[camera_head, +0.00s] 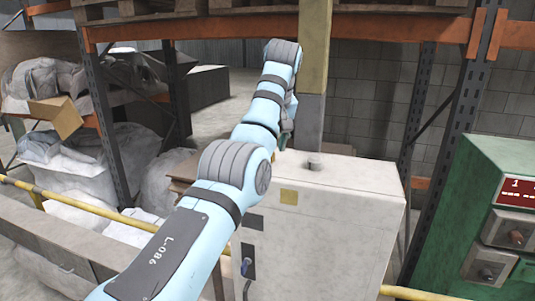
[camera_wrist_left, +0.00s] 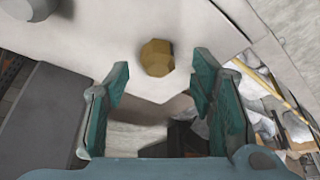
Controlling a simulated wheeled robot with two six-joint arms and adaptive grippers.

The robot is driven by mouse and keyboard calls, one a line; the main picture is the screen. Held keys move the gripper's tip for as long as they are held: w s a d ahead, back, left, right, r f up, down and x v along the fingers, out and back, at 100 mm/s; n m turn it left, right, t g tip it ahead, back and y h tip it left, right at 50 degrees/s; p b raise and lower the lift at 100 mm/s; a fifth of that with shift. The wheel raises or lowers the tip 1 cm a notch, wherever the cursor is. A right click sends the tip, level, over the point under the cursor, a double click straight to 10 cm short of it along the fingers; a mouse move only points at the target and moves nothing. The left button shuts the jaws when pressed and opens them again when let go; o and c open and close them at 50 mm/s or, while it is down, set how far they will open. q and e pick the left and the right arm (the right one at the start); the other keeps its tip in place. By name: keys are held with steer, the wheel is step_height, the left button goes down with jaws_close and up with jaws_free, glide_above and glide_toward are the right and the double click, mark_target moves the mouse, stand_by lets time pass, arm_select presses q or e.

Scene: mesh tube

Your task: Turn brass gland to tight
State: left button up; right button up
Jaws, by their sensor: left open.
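The brass gland (camera_wrist_left: 157,57) is a small faceted brass-coloured knob on a pale grey surface in the left wrist view. My left gripper (camera_wrist_left: 160,75) is open, with its two teal fingers to the left and right of the gland and a clear gap on both sides. The gland sits just beyond the line of the fingertips, and nothing is gripped. In the head view my left arm reaches over beside the pale cabinet (camera_head: 350,225), and I cannot make out the gland there. My right gripper is not in view.
A yellow rail (camera_head: 110,212) runs in front of the shelving at left. A green machine (camera_head: 465,205) with a red display stands at right. A pillar (camera_head: 313,75) rises behind the cabinet. A short grey stub (camera_head: 313,165) stands on the cabinet top.

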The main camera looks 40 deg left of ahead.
arm_select(q)
steer(key=shift+w+a+f, duration=0.2)
steer(key=shift+w+f, duration=0.35)
steer(key=shift+f, duration=0.3)
steer(key=shift+s+r, duration=0.15)
steer(key=shift+s, duration=0.3)
steer(key=c, duration=0.3)
steer(key=shift+d, duration=0.1)
steer(key=c, duration=0.8)
steer(key=shift+c, duration=0.2)
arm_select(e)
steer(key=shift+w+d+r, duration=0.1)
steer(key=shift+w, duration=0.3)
